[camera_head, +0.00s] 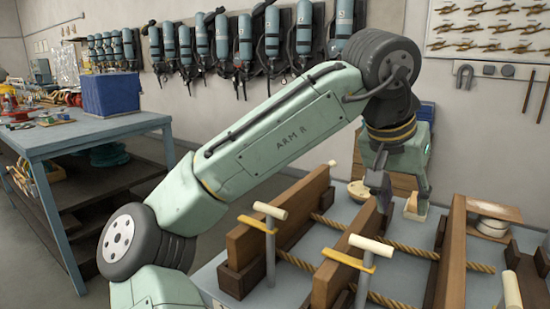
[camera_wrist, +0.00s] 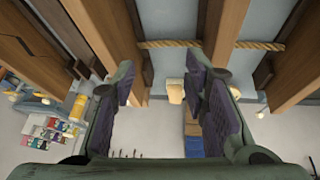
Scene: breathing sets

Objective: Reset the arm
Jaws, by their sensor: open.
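My arm, pale green and marked "ARM R", reaches across the head view from lower left to upper right, then bends down at a black wheel-like joint. My gripper (camera_head: 403,195) points down at the right, above the grey bench top, close to wooden beams. In the wrist view my gripper (camera_wrist: 168,95) has two dark-padded fingers standing apart with nothing between them. Below and between them show floor and a small pale block (camera_wrist: 176,91).
Wooden beams (camera_head: 455,255) with ropes (camera_head: 415,250) and pale-handled pegs (camera_head: 270,215) crowd the bench around my gripper. A blue-grey table (camera_head: 95,130) with a blue box (camera_head: 110,94) stands at left. Blue cylinders (camera_head: 272,35) hang on the back wall.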

